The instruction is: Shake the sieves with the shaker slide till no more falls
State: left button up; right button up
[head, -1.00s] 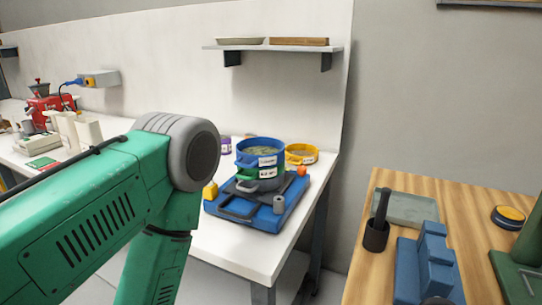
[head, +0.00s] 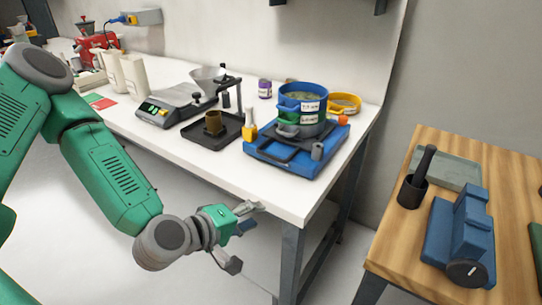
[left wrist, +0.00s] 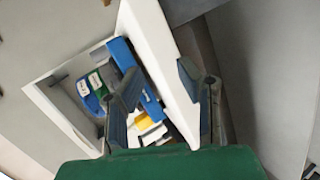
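A sieve stack stands upright on the blue shaker (head: 280,158) near the bench's right end. Its top sieve (head: 303,106) is blue and holds greenish-brown grains; a green sieve (head: 287,117) and a grey part (head: 300,130) sit below. A dark handle-like frame (head: 277,147) lies at the shaker's front. My left gripper (head: 244,236) is open and empty, in front of the bench edge and below its top, clear of the shaker. The left wrist view shows its two spread fingers (left wrist: 158,78), with the shaker (left wrist: 147,90) beyond. My right gripper is out of view.
A yellow sieve (head: 345,103) sits behind the stack. Left of the shaker are a yellow-based brush-like tool (head: 249,130), a black tray (head: 198,132) with a brown cup (head: 213,122) and a scale (head: 172,103). A wooden table (head: 400,245) stands right. The bench's front edge is near my gripper.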

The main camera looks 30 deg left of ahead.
aim_at(271, 157)
pick_arm(q)
jog(key=w+a+r+n+t+y, duration=0.2)
jog(key=w+a+r+n+t, duration=0.15)
jog(key=a+r, duration=0.2)
jog(key=shift+n, duration=0.25)
jog(key=b+x, duration=0.1)
jog(key=x, duration=0.5)
jog(key=b+x, duration=0.1)
jog(key=x, duration=0.6)
jog(key=shift+r, duration=0.25)
